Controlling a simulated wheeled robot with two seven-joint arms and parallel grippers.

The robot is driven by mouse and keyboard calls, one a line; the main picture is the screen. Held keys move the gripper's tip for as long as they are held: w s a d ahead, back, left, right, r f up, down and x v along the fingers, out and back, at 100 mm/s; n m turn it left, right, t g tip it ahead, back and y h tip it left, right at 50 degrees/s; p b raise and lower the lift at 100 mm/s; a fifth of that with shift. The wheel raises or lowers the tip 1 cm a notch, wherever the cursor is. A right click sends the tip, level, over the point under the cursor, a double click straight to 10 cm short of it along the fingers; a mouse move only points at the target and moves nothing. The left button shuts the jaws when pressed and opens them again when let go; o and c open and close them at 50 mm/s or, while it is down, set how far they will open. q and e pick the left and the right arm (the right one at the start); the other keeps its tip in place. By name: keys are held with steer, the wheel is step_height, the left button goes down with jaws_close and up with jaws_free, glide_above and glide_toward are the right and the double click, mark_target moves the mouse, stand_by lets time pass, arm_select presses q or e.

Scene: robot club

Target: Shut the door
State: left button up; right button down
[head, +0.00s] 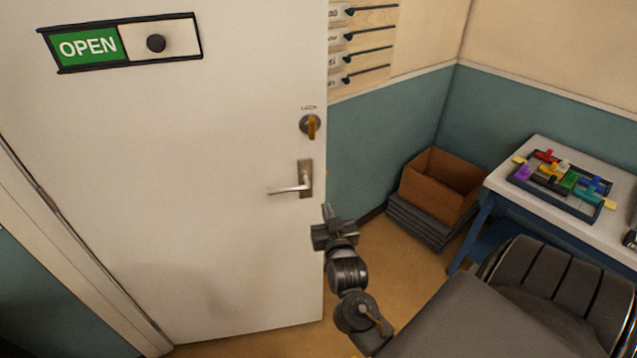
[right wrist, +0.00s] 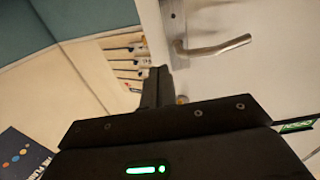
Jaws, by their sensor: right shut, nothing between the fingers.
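The white door (head: 200,230) stands open in the head view, with its hinge side by the frame at the left and its free edge at the right. A lever handle (head: 291,188) sits near the free edge; it also shows in the right wrist view (right wrist: 215,47). A lock with a brass-coloured turn piece (head: 311,125) is above it. My right gripper (head: 328,211) is shut and empty, just below the handle beside the free edge. In the right wrist view its fingers (right wrist: 157,86) point at the door's edge; I cannot tell whether they touch it. My left gripper is not in view.
A green OPEN slider sign (head: 90,47) is on the door. A brown box (head: 428,190) stands on dark stacked mats in the corner. A white table (head: 540,150) with a tray of coloured pieces is at the right. Floor shows between door and box.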

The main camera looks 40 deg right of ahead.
steer(key=p, duration=0.3)
glide_toward(317, 178)
steer(key=x, duration=0.5)
steer(key=shift+r, duration=0.3)
steer(key=shift+x, duration=0.9)
steer(key=shift+f, duration=0.2)
